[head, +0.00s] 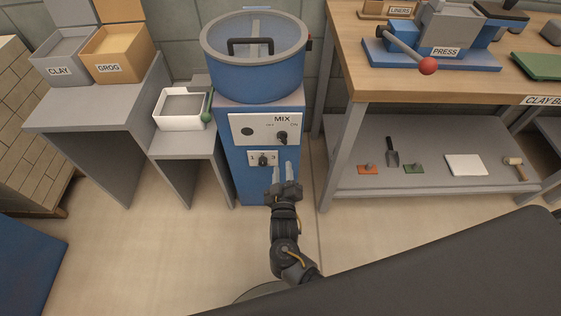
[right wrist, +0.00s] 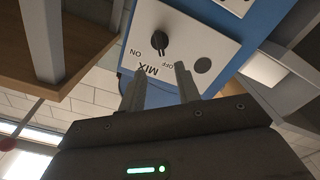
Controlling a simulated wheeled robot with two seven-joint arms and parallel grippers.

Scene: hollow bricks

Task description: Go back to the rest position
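My right gripper (head: 283,172) is in front of the blue mixer stand (head: 290,190), below its MIX panel (head: 262,120). Its two fingers are apart with nothing between them. In the right wrist view the open fingers (right wrist: 159,82) point at the white MIX panel (right wrist: 182,55), which appears upside down with its black knob (right wrist: 160,42). I cannot tell whether the fingers touch the stand. A second, smaller panel (head: 252,157) with a knob is beside the fingers in the head view. My left gripper is not in view.
The blue mixer drum (head: 255,78) has a clear lid with a dark handle. Left are CLAY (head: 62,72) and GROG (head: 112,68) bins and a white tray (head: 170,122). Right is a wooden workbench (head: 385,85) with a press and a lower shelf (head: 430,178) of tools. Floor is open.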

